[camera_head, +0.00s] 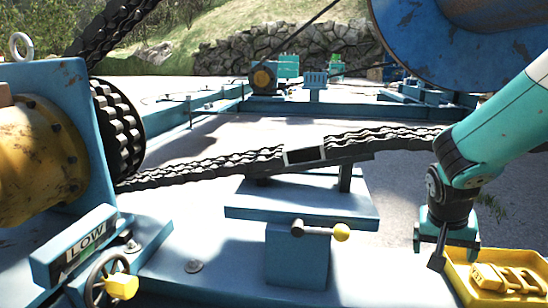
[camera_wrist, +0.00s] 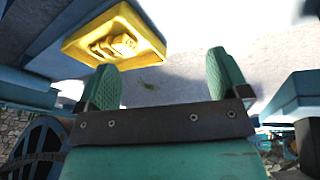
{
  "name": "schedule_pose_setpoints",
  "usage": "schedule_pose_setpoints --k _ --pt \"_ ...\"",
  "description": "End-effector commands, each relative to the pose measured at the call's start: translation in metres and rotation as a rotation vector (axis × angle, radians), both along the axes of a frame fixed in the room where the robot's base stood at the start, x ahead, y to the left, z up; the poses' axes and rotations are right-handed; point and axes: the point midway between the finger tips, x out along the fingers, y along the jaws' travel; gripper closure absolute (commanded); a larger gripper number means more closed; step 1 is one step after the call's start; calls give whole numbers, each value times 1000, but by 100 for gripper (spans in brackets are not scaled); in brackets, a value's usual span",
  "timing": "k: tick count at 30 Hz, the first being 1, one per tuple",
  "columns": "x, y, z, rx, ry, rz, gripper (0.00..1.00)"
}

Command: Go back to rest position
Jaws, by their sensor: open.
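My gripper (camera_head: 440,250) hangs at the right of the head view, with its tips at the left rim of the yellow tray (camera_head: 452,277) as seen there. I cannot tell its exact height above the tray. In the wrist view my gripper (camera_wrist: 163,82) has its two green fingers wide apart, with nothing between them. The yellow tray (camera_wrist: 85,45) shows at the upper left of the wrist view, outside the fingers. A yellow object (camera_head: 487,277) lies in the tray; it also shows in the wrist view (camera_wrist: 115,45).
A handwheel (camera_head: 107,282) and a LOW sign (camera_head: 80,246) are at lower left. A thick black chain (camera_head: 215,168) crosses the middle. A large blue reel (camera_head: 455,45) is upper right.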

Motion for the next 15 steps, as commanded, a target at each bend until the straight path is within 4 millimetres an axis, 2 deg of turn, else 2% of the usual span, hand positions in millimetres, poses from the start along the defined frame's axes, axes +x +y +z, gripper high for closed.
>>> schedule_pose_setpoints --k 1,3,9,12,15 --pt "-17 15 7 33 6 99 7" --pt "-39 35 12 78 16 239 7" --pt "-102 87 23 182 11 600 7" --pt "-106 113 69 236 12 680 7" --pt "-117 138 104 289 18 762 7"
